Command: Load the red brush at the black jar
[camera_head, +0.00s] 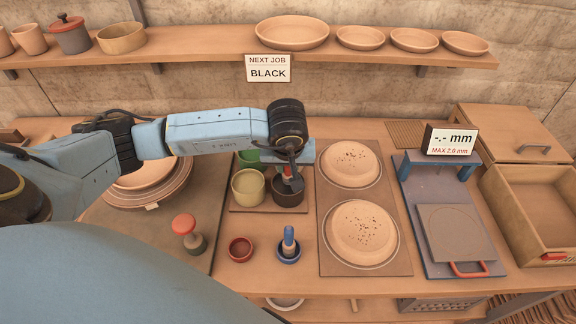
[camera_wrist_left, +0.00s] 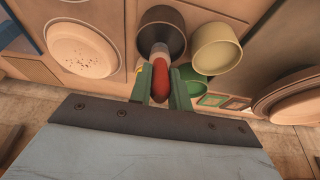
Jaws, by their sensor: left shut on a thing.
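My left gripper (camera_head: 288,170) is shut on the red brush (camera_head: 287,173), over the black jar (camera_head: 288,192) on the jar board. In the left wrist view the brush's red handle (camera_wrist_left: 160,82) sits between the green fingers. Its pale lower part points down at the mouth of the dark jar (camera_wrist_left: 162,28). The fingers hide part of the brush, and I cannot tell how deep its tip is in the jar. The small red cup (camera_head: 240,249) at the front is empty. My right gripper is not in view.
A cream jar (camera_head: 248,187) stands close left of the black jar, with a green jar (camera_head: 249,158) behind. A blue brush (camera_head: 289,243) stands in a blue cup. Speckled plates (camera_head: 363,231) lie to the right. A sign (camera_head: 268,69) reads "NEXT JOB BLACK".

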